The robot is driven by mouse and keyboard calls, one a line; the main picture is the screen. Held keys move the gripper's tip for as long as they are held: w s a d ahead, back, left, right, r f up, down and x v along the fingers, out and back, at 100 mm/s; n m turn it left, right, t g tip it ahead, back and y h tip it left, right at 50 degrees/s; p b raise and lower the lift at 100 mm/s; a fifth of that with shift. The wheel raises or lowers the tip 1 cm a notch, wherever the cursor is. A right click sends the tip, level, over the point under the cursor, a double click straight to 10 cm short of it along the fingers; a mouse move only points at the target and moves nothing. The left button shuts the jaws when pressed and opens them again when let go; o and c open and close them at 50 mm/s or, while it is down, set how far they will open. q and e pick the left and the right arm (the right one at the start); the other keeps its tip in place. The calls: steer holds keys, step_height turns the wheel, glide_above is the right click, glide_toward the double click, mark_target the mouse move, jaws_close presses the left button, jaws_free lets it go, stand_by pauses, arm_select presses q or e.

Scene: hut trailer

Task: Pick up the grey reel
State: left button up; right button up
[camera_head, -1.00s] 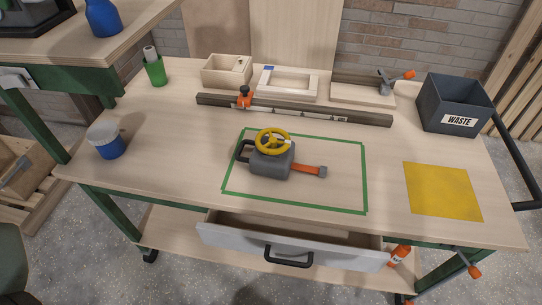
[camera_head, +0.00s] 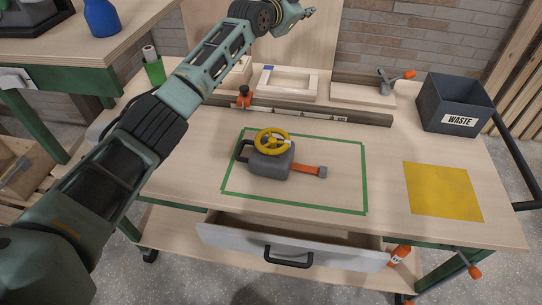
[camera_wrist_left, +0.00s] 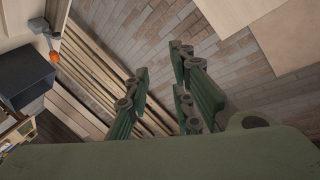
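The grey reel (camera_head: 272,164) lies on the workbench inside a green tape outline (camera_head: 365,178). It has a grey body, a yellow wheel on top, a black handle on its left and an orange strip sticking out to the right with a grey end. My left arm crosses the head view from the lower left. My left gripper (camera_head: 309,12) is at the top edge, well above and behind the reel. In the left wrist view, its green fingers (camera_wrist_left: 158,72) are apart with nothing between them. The reel is not in the wrist view. My right gripper is not in view.
A dark waste bin (camera_head: 455,104) stands at the back right. A yellow sheet (camera_head: 442,190) lies at the right. A drawer (camera_head: 225,238) stands open below the bench front.

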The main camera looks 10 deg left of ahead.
arm_select(q)
steer(key=s+d+f+n+g+h, duration=0.1)
steer(key=s+f+n+g+h, duration=0.15)
steer(key=f, duration=0.35)
steer(key=s+d+f+n+g+h, duration=0.1)
steer(key=s+f+n+g, duration=0.2)
steer(key=f, duration=0.4)
steer(key=s+a+f+n+g+h, duration=0.1)
steer(key=s+a+n, duration=0.25)
steer(key=a, duration=0.45)
steer(key=s+a+f+n+h, duration=0.15)
steer(key=s+a, duration=0.25)
steer(key=a, duration=0.5)
steer(key=s+a+f+n+g+h, duration=0.1)
steer(key=s+a+f+n+g, duration=0.15)
steer(key=s+a+f, duration=0.35)
steer(key=g+h, duration=0.2)
steer(key=g, duration=0.1)
glide_toward(234, 160)
steer(key=d+r, duration=0.3)
steer(key=shift+w+r, duration=0.3)
steer(key=shift+r, duration=0.1)
steer(key=shift+s+d+f, duration=0.15)
steer(key=shift+d, duration=0.1)
steer(key=x, duration=0.6)
steer(key=shift+d+f, duration=0.3)
steer(key=shift+f, duration=0.05)
steer(key=shift+c, duration=0.6)
